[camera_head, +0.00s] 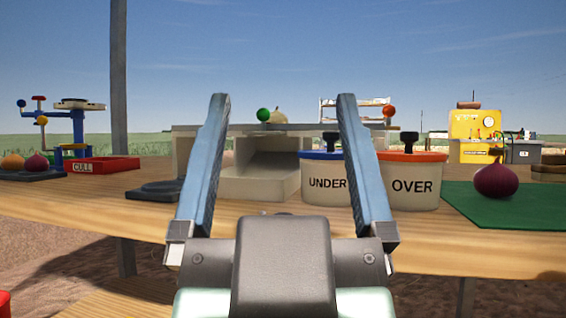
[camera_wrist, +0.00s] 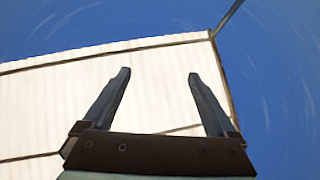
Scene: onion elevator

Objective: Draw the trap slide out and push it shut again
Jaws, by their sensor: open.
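A cream sizing stand (camera_head: 268,181) with an open bay stands on the wooden table in the head view, seen between my fingers. A green ball knob (camera_head: 263,114) and an orange-red ball knob (camera_head: 389,111) show at its top deck. I cannot tell which belongs to the trap slide; the slide itself is not clearly visible. My gripper (camera_head: 283,98) is open and empty, pointing up in front of the stand. In the wrist view its fingers (camera_wrist: 158,73) are apart against a pale roof and sky.
Tubs marked UNDER (camera_head: 327,186) and OVER (camera_head: 412,187) stand right of the bay. A purple onion (camera_head: 496,181) rests on a green mat (camera_head: 520,207). A red CULL tray (camera_head: 102,166) and a blue stand (camera_head: 77,135) are left. The table front (camera_head: 330,240) is bare.

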